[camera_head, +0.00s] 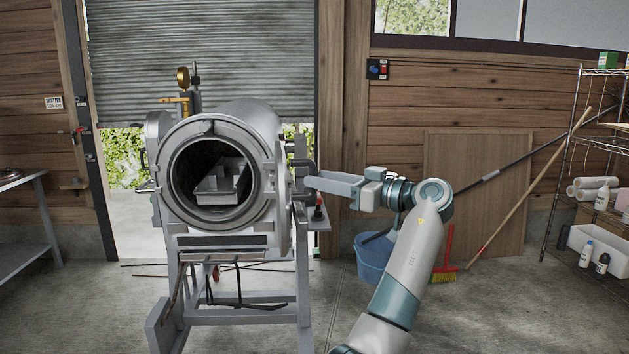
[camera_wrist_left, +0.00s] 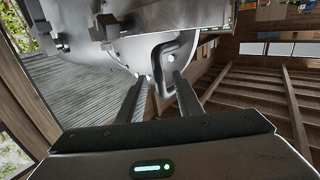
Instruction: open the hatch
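The hatch (camera_head: 284,205) of the grey horizontal cylinder vessel (camera_head: 250,125) stands swung out on the right of its round mouth, seen nearly edge-on. The mouth is uncovered and a pale metal object (camera_head: 222,183) shows inside. My right gripper is not in view.
The vessel rests on a grey metal stand (camera_head: 245,318). A blue tub (camera_head: 372,262) and a red broom (camera_head: 447,258) stand behind my arm. A wire shelf (camera_head: 563,165) is at the far right, a bench (camera_head: 25,245) at the far left. The front floor is mostly clear.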

